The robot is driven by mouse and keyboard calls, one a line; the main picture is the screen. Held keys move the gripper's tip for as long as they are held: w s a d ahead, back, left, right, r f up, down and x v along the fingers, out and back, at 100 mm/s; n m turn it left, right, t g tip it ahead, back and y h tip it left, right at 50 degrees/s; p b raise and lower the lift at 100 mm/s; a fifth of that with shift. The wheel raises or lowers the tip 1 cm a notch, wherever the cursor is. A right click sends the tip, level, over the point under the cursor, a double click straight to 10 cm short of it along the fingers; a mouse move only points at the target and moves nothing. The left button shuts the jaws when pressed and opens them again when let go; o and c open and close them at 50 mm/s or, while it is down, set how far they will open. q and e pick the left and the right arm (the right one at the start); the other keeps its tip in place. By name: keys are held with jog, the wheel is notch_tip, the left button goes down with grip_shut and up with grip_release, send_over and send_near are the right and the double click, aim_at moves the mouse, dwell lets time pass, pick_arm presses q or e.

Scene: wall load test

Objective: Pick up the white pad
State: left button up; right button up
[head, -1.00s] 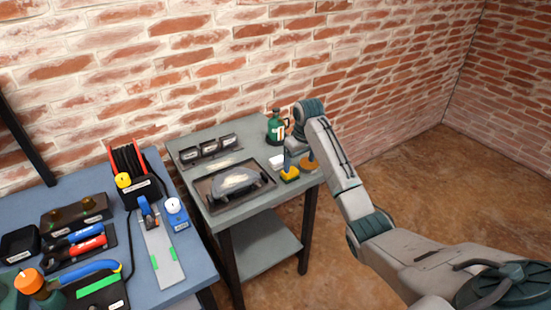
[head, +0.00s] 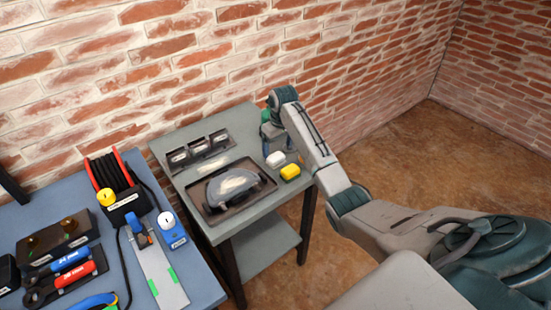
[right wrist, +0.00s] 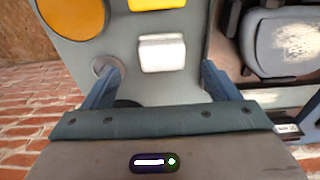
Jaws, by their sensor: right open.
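The white pad (head: 275,158) is a small block lying on the grey side table, just behind a yellow pad (head: 290,172). My right gripper (head: 268,149) is pointed down at the table beside the white pad, on its wall side. In the right wrist view the white pad (right wrist: 162,52) lies ahead of the gap between the two spread blue fingers (right wrist: 163,76). The fingers are open, with nothing between them, and the pad looks untouched. My left gripper is not in view.
A dark tray (head: 209,211) holding a grey visor-like piece lies left of the pads. A dark holder (head: 200,151) stands behind it. An orange disc (right wrist: 76,14) lies near the pads. A blue bench (head: 196,268) holds tools.

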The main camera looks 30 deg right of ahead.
aim_at(276, 156)
jog(key=f, duration=0.1)
jog(key=f+p, duration=0.1)
jog(key=f, duration=0.2)
jog(key=shift+w+a+f+p, duration=0.2)
jog(key=shift+w+f+p, duration=0.1)
jog(key=shift+w, duration=0.1)
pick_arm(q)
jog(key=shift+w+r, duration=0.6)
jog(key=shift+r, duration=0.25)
pick_arm(e)
jog(key=shift+f, duration=0.55)
jog(key=c, duration=1.1)
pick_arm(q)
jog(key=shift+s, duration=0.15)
